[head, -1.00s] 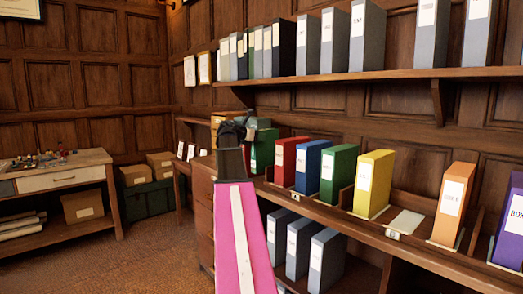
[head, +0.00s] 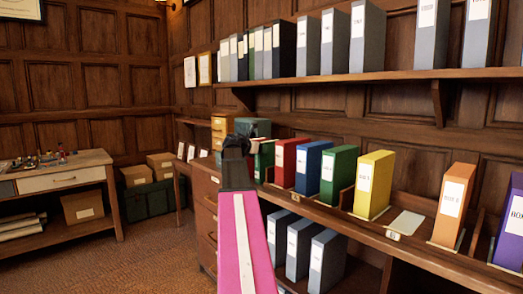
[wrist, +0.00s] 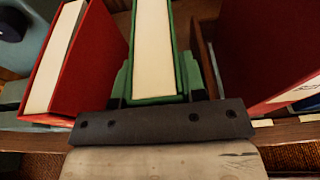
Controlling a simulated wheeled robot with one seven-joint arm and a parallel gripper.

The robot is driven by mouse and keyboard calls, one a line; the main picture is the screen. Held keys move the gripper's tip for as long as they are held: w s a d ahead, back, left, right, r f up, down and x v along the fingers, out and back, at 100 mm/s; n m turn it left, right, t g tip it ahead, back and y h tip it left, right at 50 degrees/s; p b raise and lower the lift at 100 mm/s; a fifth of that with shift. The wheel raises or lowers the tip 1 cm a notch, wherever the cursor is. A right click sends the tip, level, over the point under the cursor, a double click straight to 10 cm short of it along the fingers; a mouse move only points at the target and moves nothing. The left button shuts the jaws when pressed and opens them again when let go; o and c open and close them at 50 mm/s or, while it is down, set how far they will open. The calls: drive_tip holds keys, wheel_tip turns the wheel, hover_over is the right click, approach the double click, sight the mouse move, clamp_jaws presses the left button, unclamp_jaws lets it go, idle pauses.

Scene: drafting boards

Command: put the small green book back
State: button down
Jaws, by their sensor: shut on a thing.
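The small green book (wrist: 154,50) is upright between my gripper's jaws in the wrist view, its pale page edge facing the camera. My gripper (wrist: 155,95) is shut on it. In the head view the green book (head: 265,160) shows partly, at the left end of the row, just right of my dark gripper (head: 240,140). A red book (wrist: 80,60) stands on its left in the wrist view, and a larger red one (wrist: 265,50) on its right. Whether its bottom touches the shelf is hidden.
Red (head: 287,165), blue (head: 313,165), green (head: 338,175) and yellow (head: 373,183) box files stand along the lower shelf. A wooden divider (wrist: 204,60) is close to the book's right. A pale empty base (head: 407,223) lies right of the yellow file.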

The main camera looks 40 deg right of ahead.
drive_tip(key=c, duration=0.7)
unclamp_jaws()
drive_tip(key=shift+f, duration=0.1)
drive_tip(key=v, duration=1.2)
drive_tip(key=a+f+m+y, duration=0.3)
drive_tip(key=a+f, duration=0.4)
drive_tip(key=f, duration=0.4)
drive_tip(key=a+f+m+t+y, duration=0.1)
drive_tip(key=a+f+m+y, duration=0.1)
drive_tip(key=a+f, duration=0.6)
drive_tip(key=a+f+m+y, duration=0.3)
drive_tip(key=a+f, duration=0.2)
drive_tip(key=f, duration=0.8)
drive_tip(key=s+a+f+m+y, duration=0.2)
drive_tip(key=s+a+f+m, duration=0.1)
drive_tip(key=a+f, duration=0.3)
drive_tip(key=s+a+f+m+g+y, duration=0.1)
drive_tip(key=s+a+f+m+y, duration=0.1)
drive_tip(key=s+a+f+m, duration=0.2)
drive_tip(key=s+a+f+m+g+y, duration=0.1)
drive_tip(key=s+a+f+m+y, duration=0.2)
drive_tip(key=s+a+f, duration=0.4)
drive_tip(key=shift+s+a+f+m, duration=0.15)
drive_tip(key=shift+a+f+m, duration=0.35)
drive_tip(key=shift+a+f, duration=1.3)
